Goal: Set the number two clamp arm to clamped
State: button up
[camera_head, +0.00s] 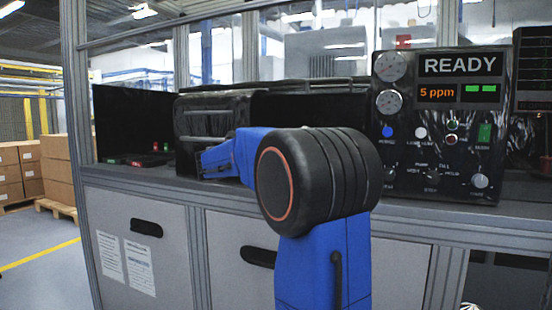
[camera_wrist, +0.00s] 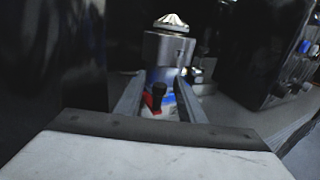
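In the wrist view a silvery metal housing (camera_wrist: 168,52) with a pointed, ridged top stands upright beyond my gripper. In front of its base is a small clamp arm, a red part (camera_wrist: 147,101) with a black knob (camera_wrist: 158,91). A blue part (camera_wrist: 168,98) sits beside it. No number can be read, so I cannot tell which clamp arm it is. My gripper (camera_wrist: 160,80) is open, with a finger on either side of the black knob and a gap between them. I cannot tell whether either finger touches it. In the head view my blue arm hides the fixture and fingertips.
A black control panel (camera_head: 442,115) reading READY and 5 ppm stands right of my arm; it also shows in the wrist view (camera_wrist: 272,50). A dark box (camera_head: 213,118) stands behind my arm. Small red and green buttons (camera_head: 155,147) sit at left on the bench.

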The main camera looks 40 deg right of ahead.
jog(key=shift+d, duration=0.25)
grip_shut()
jog(key=shift+s+t, duration=0.15)
jog(key=shift+t, duration=0.15)
jog(key=shift+s+d+n+t+y, duration=0.35)
jog(key=shift+n+t+y, duration=0.15)
jog(key=shift+n+t, duration=0.95)
jog(key=shift+s+d+n+t+y, duration=0.45)
jog(key=shift+n+t, duration=0.5)
jog(key=shift+t, duration=0.95)
jog(key=shift+s+d+n+t+y, duration=0.25)
jog(key=shift+n+t+y, duration=0.3)
jog(key=shift+n+t, duration=0.9)
jog(key=shift+s+d+r+n+t+y, duration=0.15)
jog(key=shift+n+t+y, duration=0.15)
jog(key=shift+t, duration=0.25)
jog(key=shift+w+d+f+n+t+y, duration=0.1)
jog(key=shift+d+n+t+y, duration=0.05)
jog(key=shift+t+y, duration=0.35)
grip_release()
